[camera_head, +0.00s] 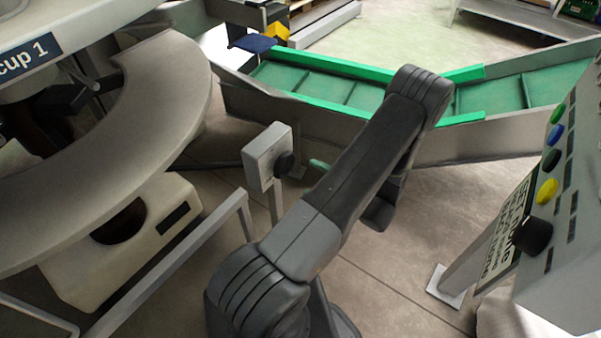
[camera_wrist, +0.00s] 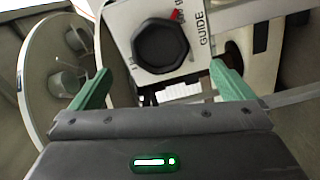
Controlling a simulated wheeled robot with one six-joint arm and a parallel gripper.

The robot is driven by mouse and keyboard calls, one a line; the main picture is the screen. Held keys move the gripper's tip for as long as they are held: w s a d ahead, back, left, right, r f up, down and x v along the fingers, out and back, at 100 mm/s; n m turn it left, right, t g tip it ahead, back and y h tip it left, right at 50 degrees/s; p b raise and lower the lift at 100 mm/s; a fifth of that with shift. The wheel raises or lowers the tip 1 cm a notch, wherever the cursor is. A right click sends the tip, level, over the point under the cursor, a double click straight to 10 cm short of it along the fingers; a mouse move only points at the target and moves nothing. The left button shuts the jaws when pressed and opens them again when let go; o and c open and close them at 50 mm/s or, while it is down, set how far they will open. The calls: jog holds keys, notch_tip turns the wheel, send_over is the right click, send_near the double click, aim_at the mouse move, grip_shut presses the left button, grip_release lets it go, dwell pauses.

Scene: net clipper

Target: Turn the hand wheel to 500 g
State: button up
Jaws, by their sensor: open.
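A black faceted knob (camera_wrist: 160,46), apparently the hand wheel, is on a pale panel (camera_wrist: 200,55) marked GUIDE in the wrist view. A red pointer (camera_wrist: 176,15) shows at its upper right; the small scale markings are unreadable, so I cannot tell the setting. In the head view this looks like the knob (camera_head: 284,164) on the grey box (camera_head: 266,150) on a post. My gripper (camera_wrist: 160,69) is open, its green fingers apart on either side below the knob, apparently not touching it. In the head view a green finger (camera_head: 319,165) shows just right of the box; the rest is hidden by my arm.
A panel with coloured buttons and another black knob (camera_head: 533,235) stands at the right. A green conveyor (camera_head: 335,92) runs behind my arm. A large curved machine rim (camera_head: 150,150) is at the left, with a metal rail (camera_head: 175,263) before it. Floor shows between them.

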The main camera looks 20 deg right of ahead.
aim_at(289, 166)
jog(key=shift+v, duration=1.55)
jog(key=shift+w, duration=0.1)
jog(key=x, duration=1.3)
jog(key=shift+w+a, duration=0.25)
jog(key=shift+w, duration=0.05)
